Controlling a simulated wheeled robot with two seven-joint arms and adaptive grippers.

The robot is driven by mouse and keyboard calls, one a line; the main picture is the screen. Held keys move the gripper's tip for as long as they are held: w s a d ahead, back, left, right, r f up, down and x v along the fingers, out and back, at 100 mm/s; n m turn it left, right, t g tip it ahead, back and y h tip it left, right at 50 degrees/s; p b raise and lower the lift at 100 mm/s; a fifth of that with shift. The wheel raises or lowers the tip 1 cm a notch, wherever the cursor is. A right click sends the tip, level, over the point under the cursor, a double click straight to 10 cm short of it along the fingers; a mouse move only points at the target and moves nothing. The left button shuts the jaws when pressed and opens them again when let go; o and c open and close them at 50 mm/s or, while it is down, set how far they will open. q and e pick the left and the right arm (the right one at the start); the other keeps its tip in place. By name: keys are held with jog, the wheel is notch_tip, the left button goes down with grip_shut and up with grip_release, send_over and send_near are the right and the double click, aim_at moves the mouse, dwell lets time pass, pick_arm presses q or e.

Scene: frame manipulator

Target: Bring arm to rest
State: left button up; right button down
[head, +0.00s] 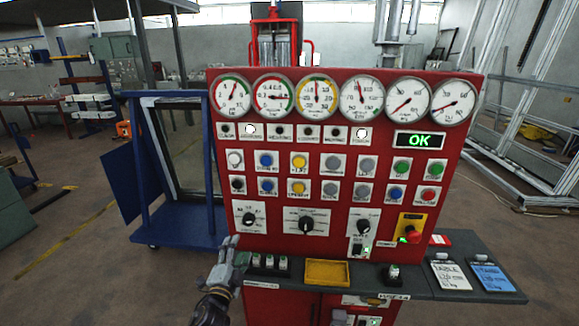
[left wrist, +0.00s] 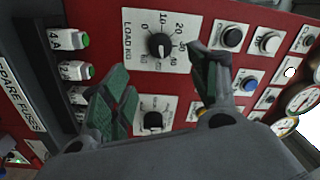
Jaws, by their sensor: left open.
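My left gripper (head: 229,248) is at the lower left corner of the red control panel (head: 330,226), just beside the fuses on the grey ledge. In the left wrist view the gripper's fingers (left wrist: 163,78) are apart with nothing between them. Beyond them the wrist view shows a black load knob (left wrist: 160,46) on the panel face. The gripper appears apart from the panel, though the exact gap cannot be told. My right arm and gripper do not show.
Several spare fuses (head: 268,262) stand on the ledge (head: 445,294), beside a yellow tray (head: 327,273). Another fuse (head: 392,272) stands to its right. Two tags (head: 452,275) lie at the right. The display (head: 420,141) reads OK. A blue cart (head: 180,228) stands left; open floor (head: 85,270) lies nearer.

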pick_arm(q)
notch_tip(320, 180, down, 22)
jog(key=s+n+g, duration=0.3)
jog(key=n+g, duration=0.1)
jog(key=n, duration=0.2)
jog(key=s+f+n+g, duration=0.1)
jog(key=s+f+g, duration=0.15)
jog(key=f, duration=0.45)
jog(key=s+a+f+n+g, duration=0.1)
jog(key=s+f, duration=0.3)
jog(key=f, duration=0.2)
jog(key=s+f+n+g, duration=0.1)
jog(key=s+f+g, duration=0.1)
jog(key=s+f, duration=0.35)
jog(key=s+a+f+n+g, duration=0.2)
jog(key=s+f+g, duration=0.2)
jog(key=s+f, duration=1.25)
jog(key=s+a+f+g, duration=0.1)
jog(key=s+f+g, duration=0.1)
jog(key=s, duration=0.9)
jog(key=s+a+f+g, duration=0.1)
jog(key=s+f, duration=0.4)
jog(key=s, duration=0.6)
jog(key=shift+s+f+g, duration=0.15)
jog(key=shift+s+g, duration=0.05)
jog(key=shift+g, duration=0.25)
